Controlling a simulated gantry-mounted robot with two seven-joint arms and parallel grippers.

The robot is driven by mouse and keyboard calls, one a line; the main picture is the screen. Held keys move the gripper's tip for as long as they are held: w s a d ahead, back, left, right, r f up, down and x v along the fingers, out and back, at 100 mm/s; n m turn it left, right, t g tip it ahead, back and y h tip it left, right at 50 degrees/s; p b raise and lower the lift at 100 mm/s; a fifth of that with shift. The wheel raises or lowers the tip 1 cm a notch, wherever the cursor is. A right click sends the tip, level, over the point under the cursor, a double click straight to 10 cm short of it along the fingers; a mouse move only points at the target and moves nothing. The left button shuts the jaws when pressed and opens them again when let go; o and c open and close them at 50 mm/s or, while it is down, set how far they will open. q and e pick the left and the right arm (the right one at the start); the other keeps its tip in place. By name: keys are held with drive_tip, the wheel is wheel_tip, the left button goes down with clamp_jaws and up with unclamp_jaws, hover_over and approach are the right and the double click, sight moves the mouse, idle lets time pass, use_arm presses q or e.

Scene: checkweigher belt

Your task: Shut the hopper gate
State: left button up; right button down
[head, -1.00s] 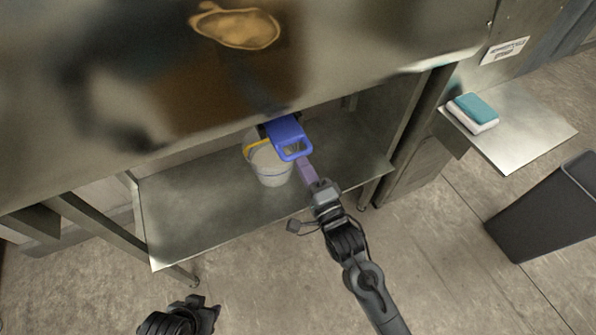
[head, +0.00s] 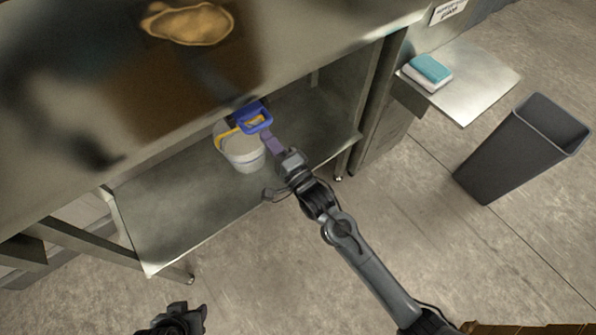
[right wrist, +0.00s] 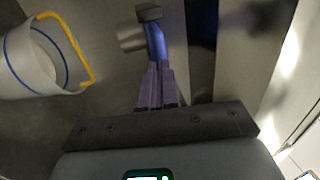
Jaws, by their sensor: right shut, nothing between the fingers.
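The hopper gate is a blue plate with a loop handle (head: 256,124), sticking out from under the metal hopper front, above a white bucket. It also shows nearly edge-on as a blue strip (right wrist: 157,42) in the right wrist view. My right gripper (head: 268,138) has purple fingers, shut and empty, with the tips at the near edge of the handle. They also show in the right wrist view (right wrist: 155,75), apparently touching the handle. The gate's inner part is hidden under the hopper. My left gripper (head: 196,314) is at the bottom edge, its jaws unclear.
The white bucket (head: 243,155) with a yellow handle stands on the lower metal shelf (head: 160,225). A teal and white sponge (head: 428,72) lies on a side shelf (head: 478,88) at right. A dark bin (head: 510,150) stands on the floor. Floor in front is clear.

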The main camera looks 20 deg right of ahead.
drive_tip(key=s+d+f+n+g+h+p, duration=0.1)
drive_tip(key=s+d+f+n+g+h, duration=0.3)
drive_tip(key=s, duration=0.7)
drive_tip(key=s+d+f+n+g+p, duration=0.1)
drive_tip(key=s+d+f+n+g, duration=0.2)
drive_tip(key=s+d+n+g, duration=0.6)
drive_tip(key=s+d+f+n+g+h+p, duration=0.1)
drive_tip(key=s+d+f+n+g+h, duration=0.15)
drive_tip(key=s, duration=1.05)
use_arm(q)
wheel_tip(320, 180, up, 41)
drive_tip(key=s+p, duration=0.1)
drive_tip(key=p, duration=3.7)
use_arm(e)
wheel_tip(320, 180, up, 37)
use_arm(q)
wheel_tip(320, 180, down, 66)
drive_tip(key=b, duration=6.6)
drive_tip(key=shift+d+f+b, duration=0.15)
drive_tip(key=shift+d+b, duration=0.15)
drive_tip(key=shift+b, duration=0.05)
use_arm(e)
wheel_tip(320, 180, down, 66)
drive_tip(key=shift+d, duration=0.15)
